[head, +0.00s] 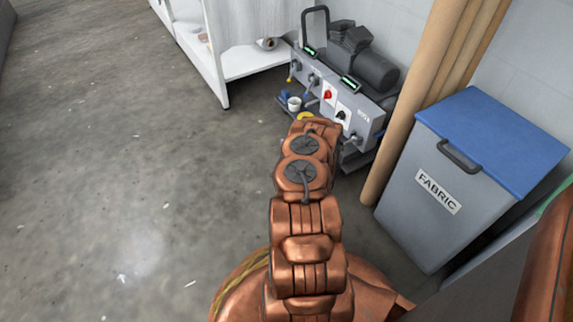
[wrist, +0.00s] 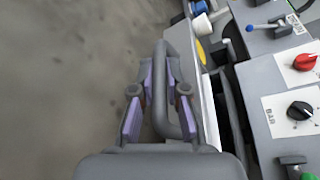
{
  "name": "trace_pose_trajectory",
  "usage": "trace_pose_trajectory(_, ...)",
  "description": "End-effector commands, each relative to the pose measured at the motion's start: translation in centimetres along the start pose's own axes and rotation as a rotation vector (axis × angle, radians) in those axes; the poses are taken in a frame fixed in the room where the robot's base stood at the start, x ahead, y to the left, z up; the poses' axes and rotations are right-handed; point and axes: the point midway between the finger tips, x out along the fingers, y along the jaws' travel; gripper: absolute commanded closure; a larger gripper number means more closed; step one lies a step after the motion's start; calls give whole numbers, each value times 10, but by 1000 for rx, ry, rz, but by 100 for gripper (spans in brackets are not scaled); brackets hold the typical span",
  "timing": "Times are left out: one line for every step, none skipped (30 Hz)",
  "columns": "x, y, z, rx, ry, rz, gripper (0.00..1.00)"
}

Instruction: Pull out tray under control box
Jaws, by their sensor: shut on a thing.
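The grey control box (head: 345,112) stands low on the floor by the wall, with red and black knobs on its sloped front. Its panel also shows at the right of the wrist view (wrist: 255,88). In the wrist view a pale upright edge, seemingly the tray front (wrist: 209,112), runs beside the box. A grey bar handle (wrist: 159,95) stands out from it. My gripper (wrist: 162,76), with purple pads, is shut on this handle. In the head view my arm hides the gripper and the handle.
A grey fabric bin (head: 420,215) with a blue lid and tall brown rolls (head: 420,100) stand to the right. A white shelf (head: 250,65) is behind left. The floor at left is clear.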

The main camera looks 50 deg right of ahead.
Motion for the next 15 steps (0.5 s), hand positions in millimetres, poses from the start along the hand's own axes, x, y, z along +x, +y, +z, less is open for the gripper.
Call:
trace_pose_trajectory(1,0,1,-1,-3,0,84)
trace_pose_trajectory(0,0,1,-1,-3,0,81)
trace_pose_trajectory(0,0,1,-1,-3,0,77)
trace_pose_trajectory(1,0,2,-1,-4,0,74)
trace_pose_trajectory(1,0,2,-1,-4,1,70)
trace_pose_trajectory(1,0,1,-1,-3,1,66)
trace_pose_trajectory(1,0,1,-1,-3,1,63)
trace_pose_trajectory(1,0,1,-1,-3,1,61)
trace_pose_trajectory(1,0,1,-1,-3,1,61)
trace_pose_trajectory(1,0,1,-1,-3,1,61)
trace_pose_trajectory(1,0,1,0,-3,1,61)
trace_pose_trajectory(1,0,1,0,-2,1,61)
trace_pose_trajectory(0,0,1,0,-2,1,61)
trace_pose_trajectory(0,0,1,0,-2,1,61)
trace_pose_trajectory(0,0,1,0,-2,1,61)
